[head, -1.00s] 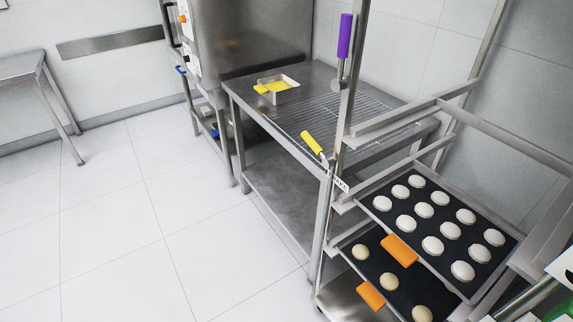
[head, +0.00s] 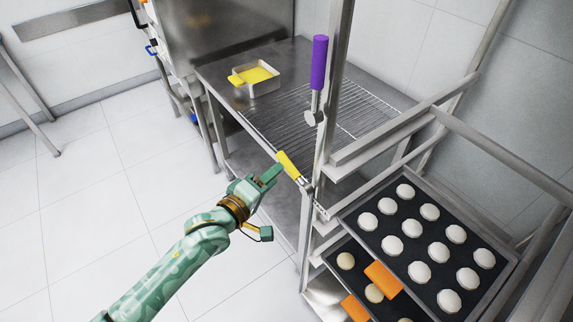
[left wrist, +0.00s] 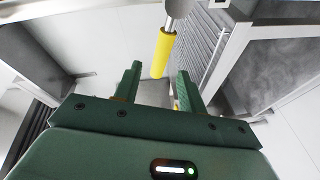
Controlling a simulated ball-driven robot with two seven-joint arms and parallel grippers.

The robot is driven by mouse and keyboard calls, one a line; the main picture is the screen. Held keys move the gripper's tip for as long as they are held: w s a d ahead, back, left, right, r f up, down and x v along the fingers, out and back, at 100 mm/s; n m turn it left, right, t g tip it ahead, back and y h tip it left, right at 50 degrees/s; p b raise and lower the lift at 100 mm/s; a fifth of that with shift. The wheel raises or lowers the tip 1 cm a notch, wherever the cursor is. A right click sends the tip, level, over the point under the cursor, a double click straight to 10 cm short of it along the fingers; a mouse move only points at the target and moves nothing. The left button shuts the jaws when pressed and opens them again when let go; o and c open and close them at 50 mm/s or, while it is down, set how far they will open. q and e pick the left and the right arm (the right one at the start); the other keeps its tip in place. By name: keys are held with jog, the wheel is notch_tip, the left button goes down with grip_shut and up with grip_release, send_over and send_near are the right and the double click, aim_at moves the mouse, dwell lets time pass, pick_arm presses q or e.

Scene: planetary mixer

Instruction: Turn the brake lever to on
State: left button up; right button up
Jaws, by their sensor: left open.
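The brake lever (head: 288,164) has a yellow grip and hangs out to the left from the rack's front post, slanting up and left. My left gripper (head: 268,176) is open, just left of and slightly below the yellow grip. In the left wrist view the yellow grip (left wrist: 162,55) shows ahead, between the lines of the two open green fingers (left wrist: 158,80). No hold on it shows, and I cannot tell whether a finger touches it. My right gripper is not in view.
A purple-handled lever (head: 319,62) stands upright on the rack post above. Behind are a steel table (head: 215,75) and a pan of yellow content (head: 256,77).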

aim_at(287, 164)
pick_arm(q)
jog(key=b+x, duration=0.1)
jog(key=x, duration=0.5)
jog(key=shift+w+d, duration=0.15)
jog(key=shift+w, duration=0.15)
grip_shut()
